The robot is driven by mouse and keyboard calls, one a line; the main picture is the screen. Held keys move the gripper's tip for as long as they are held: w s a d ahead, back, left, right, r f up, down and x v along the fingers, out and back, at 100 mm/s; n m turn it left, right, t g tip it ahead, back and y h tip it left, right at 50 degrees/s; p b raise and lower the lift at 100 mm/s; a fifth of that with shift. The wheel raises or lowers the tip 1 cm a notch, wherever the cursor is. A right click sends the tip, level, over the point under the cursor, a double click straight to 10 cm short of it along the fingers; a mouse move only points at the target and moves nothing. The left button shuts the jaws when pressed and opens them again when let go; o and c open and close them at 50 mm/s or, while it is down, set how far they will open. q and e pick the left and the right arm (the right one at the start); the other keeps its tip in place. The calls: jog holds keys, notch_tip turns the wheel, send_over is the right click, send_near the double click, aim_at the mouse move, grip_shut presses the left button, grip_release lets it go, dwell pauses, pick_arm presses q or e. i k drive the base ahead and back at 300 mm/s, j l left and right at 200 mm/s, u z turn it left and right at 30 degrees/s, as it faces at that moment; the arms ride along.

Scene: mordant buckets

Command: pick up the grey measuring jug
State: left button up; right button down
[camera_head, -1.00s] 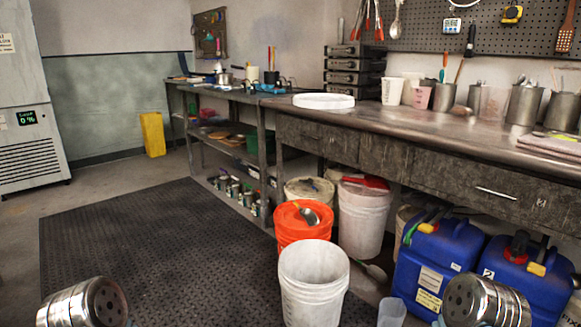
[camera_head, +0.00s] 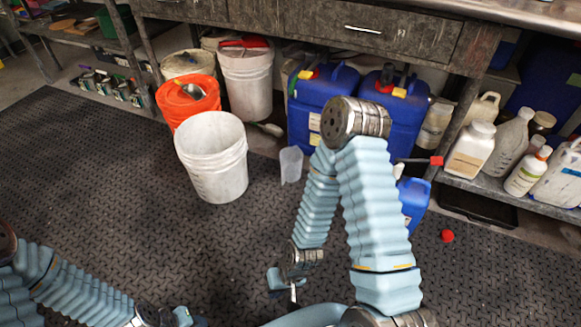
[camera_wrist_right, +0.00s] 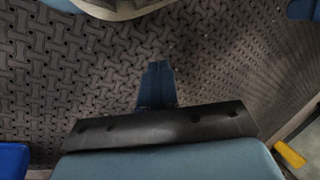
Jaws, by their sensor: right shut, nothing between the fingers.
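The grey measuring jug (camera_head: 291,164) is small and translucent. It stands upright on the dark floor mat in the head view, between the white bucket and the blue canisters. My right gripper (camera_head: 293,292) hangs low over the mat, nearer to me than the jug and clear of it. In the right wrist view its fingers (camera_wrist_right: 157,85) are together and empty, with mat behind them. I cannot make out the jug in that view. My left gripper (camera_head: 180,318) is only partly in the head view at the bottom edge, and its fingers cannot be made out.
The white bucket (camera_head: 212,160) stands left of the jug, with an orange bucket (camera_head: 187,103) behind it. Blue canisters (camera_head: 320,97) stand behind my right arm, under the bench. A small red ball (camera_head: 447,236) lies at right. The mat is open between bucket and arms.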

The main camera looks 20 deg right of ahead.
aim_at(290, 157)
jog(key=i+j+z, duration=0.15)
jog(key=i, duration=0.25)
jog(key=i+z, duration=0.15)
jog(key=i, duration=0.3)
jog(key=i+j+z, duration=0.15)
jog(key=i, duration=0.25)
jog(key=i+j+z, duration=0.15)
jog(key=i+j, duration=0.15)
jog(key=i, duration=0.1)
